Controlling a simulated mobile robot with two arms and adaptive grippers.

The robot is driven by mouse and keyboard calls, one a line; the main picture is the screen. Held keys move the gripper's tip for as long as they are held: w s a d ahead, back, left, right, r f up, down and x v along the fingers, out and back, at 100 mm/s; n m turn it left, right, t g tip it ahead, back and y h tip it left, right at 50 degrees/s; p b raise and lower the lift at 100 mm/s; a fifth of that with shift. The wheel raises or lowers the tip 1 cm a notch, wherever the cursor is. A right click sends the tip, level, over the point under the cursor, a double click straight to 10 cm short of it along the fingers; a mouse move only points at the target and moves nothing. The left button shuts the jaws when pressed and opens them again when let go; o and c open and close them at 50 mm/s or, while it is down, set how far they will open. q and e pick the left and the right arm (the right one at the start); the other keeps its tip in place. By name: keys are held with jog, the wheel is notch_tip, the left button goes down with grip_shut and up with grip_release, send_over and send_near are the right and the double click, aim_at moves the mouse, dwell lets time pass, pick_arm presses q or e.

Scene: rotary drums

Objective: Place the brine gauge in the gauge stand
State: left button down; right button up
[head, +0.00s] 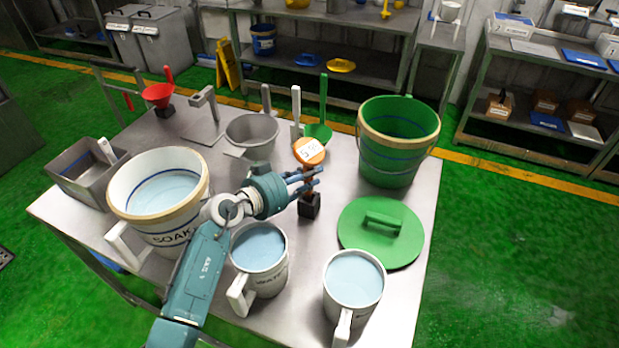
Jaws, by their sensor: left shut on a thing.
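The brine gauge appears to be the piece with a round orange head (309,151) and a pale label. My left gripper (306,182) is shut on it below the head, over the middle of the steel table. A small dark block (309,207) shows directly beneath the fingers. I cannot tell whether it is part of the gauge or a separate holder. A grey upright with a bent arm on a flat plate (203,115) stands farther back left. Which of these is the gauge stand is not clear. My right gripper is not in view.
On the steel table (325,310) are a white SOAK bucket (127,190), two water-filled jugs (262,275) (340,308), a green drum (385,155), a green lid (398,245), a grey pot (250,150), a grey bin (75,178) and a red scoop (158,94).

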pick_arm(q)
jog(key=shift+f, duration=0.3)
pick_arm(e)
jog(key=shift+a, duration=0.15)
pick_arm(q)
jog(key=c, duration=1.5)
grip_release()
jog(key=shift+c, duration=0.2)
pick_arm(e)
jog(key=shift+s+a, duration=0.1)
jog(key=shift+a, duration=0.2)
pick_arm(q)
jog(key=shift+r, duration=0.1)
jog(key=shift+s+a+r, duration=0.1)
jog(key=shift+s+a, duration=0.1)
jog(key=v, duration=1.1)
jog(key=shift+s+a+r, duration=0.15)
jog(key=shift+r, duration=0.05)
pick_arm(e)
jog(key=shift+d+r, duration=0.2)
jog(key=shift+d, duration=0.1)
pick_arm(q)
jog(key=shift+p, duration=0.3)
